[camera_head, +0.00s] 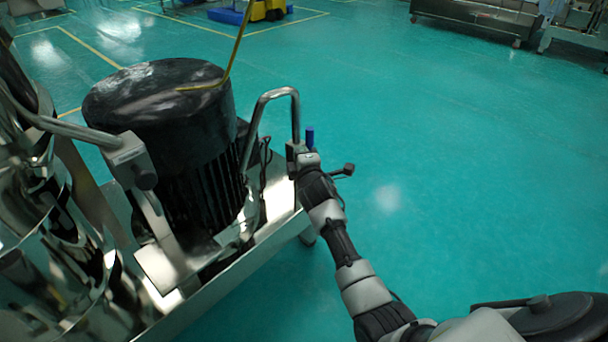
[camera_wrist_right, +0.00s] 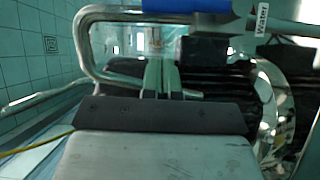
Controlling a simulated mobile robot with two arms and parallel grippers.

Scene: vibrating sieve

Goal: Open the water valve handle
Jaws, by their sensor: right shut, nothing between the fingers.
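The blue water valve handle (camera_head: 310,137) stands upright just behind my right gripper in the head view. In the right wrist view, a blue part (camera_wrist_right: 186,6) shows at the top edge, with a white "Water" label (camera_wrist_right: 262,18) beside it. My right gripper (camera_head: 297,150) is at the bent steel pipe, close to the blue handle. Its fingers (camera_wrist_right: 162,78) are together and empty, below the blue part in the wrist view. I cannot tell whether they touch the handle. The valve body is mostly hidden. My left gripper is not in view.
A bent steel pipe (camera_head: 272,94) rises beside the gripper. A large black motor (camera_head: 160,105) stands to its left on a steel frame (camera_head: 230,262), with shiny machine parts at far left. A thin yellow line (camera_head: 236,50) hangs over the motor. The green floor (camera_head: 450,150) to the right is clear.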

